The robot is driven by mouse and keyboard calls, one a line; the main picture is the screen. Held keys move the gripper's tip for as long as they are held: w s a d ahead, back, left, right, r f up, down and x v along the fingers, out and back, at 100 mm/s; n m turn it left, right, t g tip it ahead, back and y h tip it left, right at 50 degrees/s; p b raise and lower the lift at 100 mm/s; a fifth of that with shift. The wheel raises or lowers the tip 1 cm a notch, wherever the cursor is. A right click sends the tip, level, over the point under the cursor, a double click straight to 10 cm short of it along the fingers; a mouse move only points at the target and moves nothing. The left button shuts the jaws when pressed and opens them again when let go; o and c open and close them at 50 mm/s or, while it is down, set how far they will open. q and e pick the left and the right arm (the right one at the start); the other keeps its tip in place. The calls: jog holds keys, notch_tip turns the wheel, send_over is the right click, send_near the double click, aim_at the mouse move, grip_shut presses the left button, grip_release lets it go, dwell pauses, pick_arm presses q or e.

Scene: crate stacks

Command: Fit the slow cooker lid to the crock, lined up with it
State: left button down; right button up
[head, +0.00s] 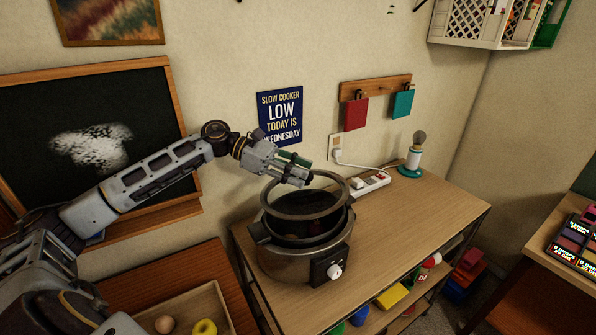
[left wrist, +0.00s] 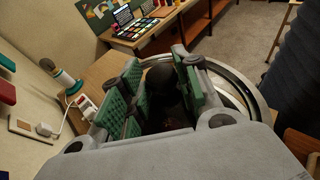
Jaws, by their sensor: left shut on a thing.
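The slow cooker (head: 287,262) stands on the wooden table, a round pot with a dark crock (head: 268,232) inside and a front dial. The lid (head: 279,212), a dark disc with a grey rim, is over the crock mouth, a little higher and shifted towards the back right. I cannot tell whether its rim touches the crock. My left gripper (head: 300,172) is above the lid, shut on its dark knob. In the left wrist view the green finger pads flank the knob (left wrist: 162,82), with the lid's rim (left wrist: 247,82) around it. My right gripper is out of view.
A white power strip (head: 371,185) and a small lamp (head: 414,158) stand behind the cooker on the table (head: 420,220). The tabletop to the right is clear. A wooden tray (head: 190,308) with food is at lower left. A blue sign (head: 281,116) hangs on the wall.

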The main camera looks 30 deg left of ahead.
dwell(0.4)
pick_arm(q)
jog(key=shift+f, duration=0.8)
jog(key=shift+f+b, duration=0.3)
jog(key=shift+f, duration=0.9)
jog(key=shift+f+b, duration=0.55)
jog(key=shift+b, duration=0.05)
jog(key=shift+f+b, duration=0.45)
jog(key=shift+b, duration=0.05)
jog(key=shift+f, duration=0.2)
jog(key=shift+b, duration=0.3)
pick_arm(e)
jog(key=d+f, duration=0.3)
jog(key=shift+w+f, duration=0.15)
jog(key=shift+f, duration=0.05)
